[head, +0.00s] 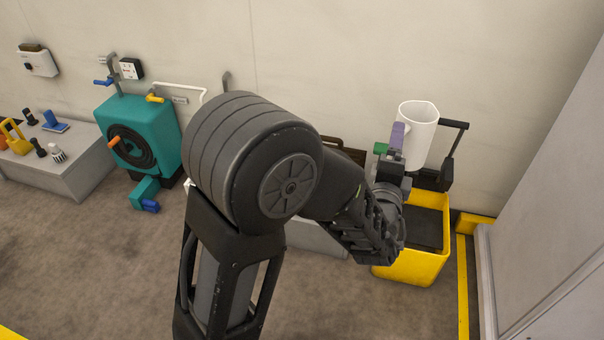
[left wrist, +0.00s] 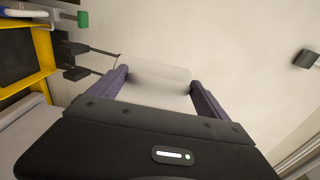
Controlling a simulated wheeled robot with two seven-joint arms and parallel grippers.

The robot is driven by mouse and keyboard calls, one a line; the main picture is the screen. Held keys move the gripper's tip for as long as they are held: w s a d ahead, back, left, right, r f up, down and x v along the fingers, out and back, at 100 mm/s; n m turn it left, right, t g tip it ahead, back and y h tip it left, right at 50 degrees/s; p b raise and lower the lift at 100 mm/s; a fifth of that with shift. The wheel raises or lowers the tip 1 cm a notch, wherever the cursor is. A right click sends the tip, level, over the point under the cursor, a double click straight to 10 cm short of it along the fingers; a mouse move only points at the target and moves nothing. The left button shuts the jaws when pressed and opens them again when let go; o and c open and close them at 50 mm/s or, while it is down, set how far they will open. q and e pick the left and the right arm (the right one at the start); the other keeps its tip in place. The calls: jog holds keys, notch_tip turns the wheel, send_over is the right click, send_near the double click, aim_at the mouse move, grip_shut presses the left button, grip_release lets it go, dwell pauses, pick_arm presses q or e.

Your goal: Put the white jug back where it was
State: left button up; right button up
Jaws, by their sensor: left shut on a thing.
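The white jug (head: 418,133) is held up in front of the wall, above the yellow bin at the right of the head view. My left gripper (head: 398,140) is shut on it, with a purple finger against the jug's side. In the left wrist view the pale jug (left wrist: 155,80) sits between both purple fingers of my left gripper (left wrist: 160,86). My left arm hides part of the area below and left of the jug. My right gripper is in neither view.
The yellow bin (head: 417,268) stands on the floor below, with a black lever (head: 452,150) beside the jug. A teal machine (head: 140,135) and a grey bench (head: 75,165) with small items stand at left. A pale cabinet (head: 550,210) bounds the right.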

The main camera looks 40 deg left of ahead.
pick_arm(q)
jog(key=shift+d+p, duration=0.1)
jog(key=shift+p, duration=0.35)
jog(key=s+r+n+g+y+p, duration=0.3)
jog(key=s+n+g+y+p, duration=0.3)
jog(key=p, duration=1.1)
jog(key=s+n+y, duration=0.1)
jog(key=s+y, duration=0.2)
jog(key=s, duration=0.1)
jog(key=shift+s, duration=0.25)
jog(key=shift+r, duration=0.1)
